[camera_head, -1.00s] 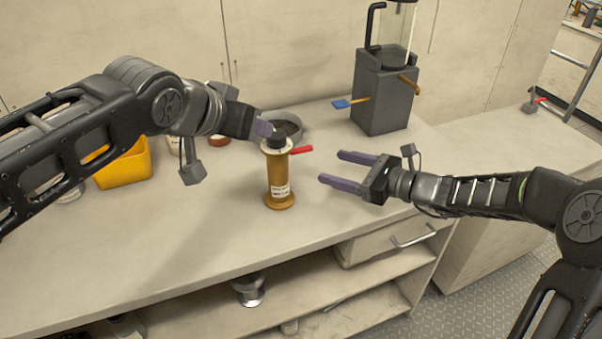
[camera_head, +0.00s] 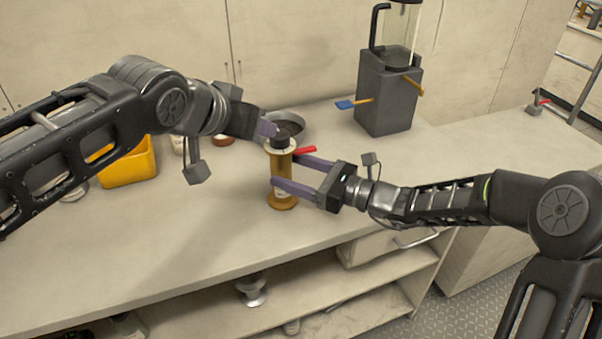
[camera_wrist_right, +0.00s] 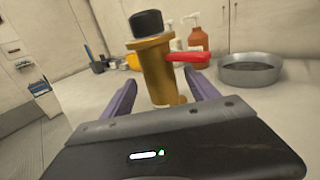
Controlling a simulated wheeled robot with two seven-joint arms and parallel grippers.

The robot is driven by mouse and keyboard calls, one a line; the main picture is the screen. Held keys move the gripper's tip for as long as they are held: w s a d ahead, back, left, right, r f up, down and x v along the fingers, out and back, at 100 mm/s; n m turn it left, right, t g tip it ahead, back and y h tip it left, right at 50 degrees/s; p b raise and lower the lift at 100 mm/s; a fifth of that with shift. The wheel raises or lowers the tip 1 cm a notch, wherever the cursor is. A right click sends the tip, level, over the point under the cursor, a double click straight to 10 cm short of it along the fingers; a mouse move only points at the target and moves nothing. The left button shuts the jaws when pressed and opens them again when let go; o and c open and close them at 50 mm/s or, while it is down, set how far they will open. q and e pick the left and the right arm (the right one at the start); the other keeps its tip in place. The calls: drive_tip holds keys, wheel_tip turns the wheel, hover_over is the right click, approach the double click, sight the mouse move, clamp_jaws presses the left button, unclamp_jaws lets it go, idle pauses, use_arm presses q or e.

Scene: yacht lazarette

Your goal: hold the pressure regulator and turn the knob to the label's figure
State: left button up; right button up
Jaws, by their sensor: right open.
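The brass pressure regulator (camera_head: 283,167) stands upright on the bench, with a black knob (camera_head: 282,142) on top and a red lever (camera_head: 306,150) pointing right. My right gripper (camera_head: 284,171) is open, its purple fingers either side of the regulator's body. The right wrist view shows the regulator (camera_wrist_right: 158,75) between the fingers, with gaps visible beside it. A finger in front partly hides the pale label on the lower body; its figure is unreadable. My left gripper (camera_head: 268,128) is at the knob; whether it touches or grips it cannot be told.
A grey round pan (camera_head: 290,122) lies behind the regulator. A yellow bin (camera_head: 128,166) is at left, and a grey machine (camera_head: 388,98) with a blue-ended lever stands at back right. Bottles (camera_wrist_right: 198,38) show in the right wrist view. The bench front is clear.

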drive_tip(key=x, duration=0.5)
drive_tip(key=shift+w+a, duration=0.2)
drive_tip(key=shift+a, duration=0.15)
drive_tip(key=shift+c, duration=0.2)
clamp_jaws()
idle(0.5)
drive_tip(key=c, duration=0.6)
unclamp_jaws()
clamp_jaws()
